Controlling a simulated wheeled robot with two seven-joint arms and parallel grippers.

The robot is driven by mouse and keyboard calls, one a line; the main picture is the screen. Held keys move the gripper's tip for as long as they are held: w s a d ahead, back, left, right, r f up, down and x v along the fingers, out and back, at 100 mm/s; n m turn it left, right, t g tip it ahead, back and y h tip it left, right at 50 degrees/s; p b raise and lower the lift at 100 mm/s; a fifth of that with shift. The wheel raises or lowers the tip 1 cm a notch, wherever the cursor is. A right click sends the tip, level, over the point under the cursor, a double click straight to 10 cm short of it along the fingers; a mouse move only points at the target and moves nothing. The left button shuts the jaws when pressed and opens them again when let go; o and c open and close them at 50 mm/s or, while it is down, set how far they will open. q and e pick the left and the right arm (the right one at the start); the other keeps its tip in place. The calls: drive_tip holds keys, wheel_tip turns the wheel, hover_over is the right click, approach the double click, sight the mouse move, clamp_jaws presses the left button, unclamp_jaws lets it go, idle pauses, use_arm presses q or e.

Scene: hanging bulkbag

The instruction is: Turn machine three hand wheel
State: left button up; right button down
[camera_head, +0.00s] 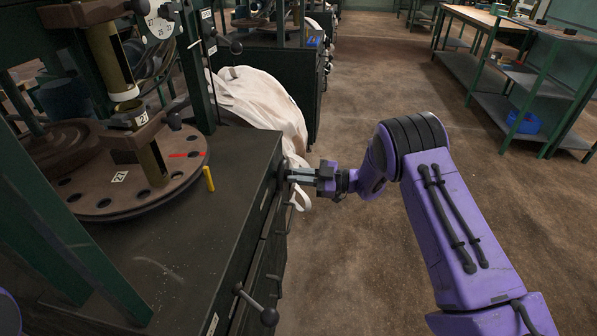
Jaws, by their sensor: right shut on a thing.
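My right gripper (300,176) reaches in from the right to the side of the near dark green machine cabinet (180,250). It is shut on a small part there, which looks like a handle of a hand wheel (287,202) on the cabinet's side. The fingers hide most of that grip. Another spoked hand wheel (257,303) with dark ball knobs sticks out from the same side, nearer to me, apart from the gripper. My left gripper is out of view.
A white bag (262,105) bulges behind the cabinet, close to my right gripper. Workbenches (530,75) stand at the upper right. The brown floor (370,90) between is open.

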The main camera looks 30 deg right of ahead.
drive_tip(key=shift+w+d+m+p, duration=0.1)
drive_tip(key=shift+m+p, duration=0.8)
drive_tip(key=shift+m, duration=1.2)
drive_tip(key=c, duration=1.2)
unclamp_jaws()
drive_tip(key=shift+o, duration=0.2)
drive_tip(key=v, duration=1)
drive_tip(key=shift+s+d, duration=0.25)
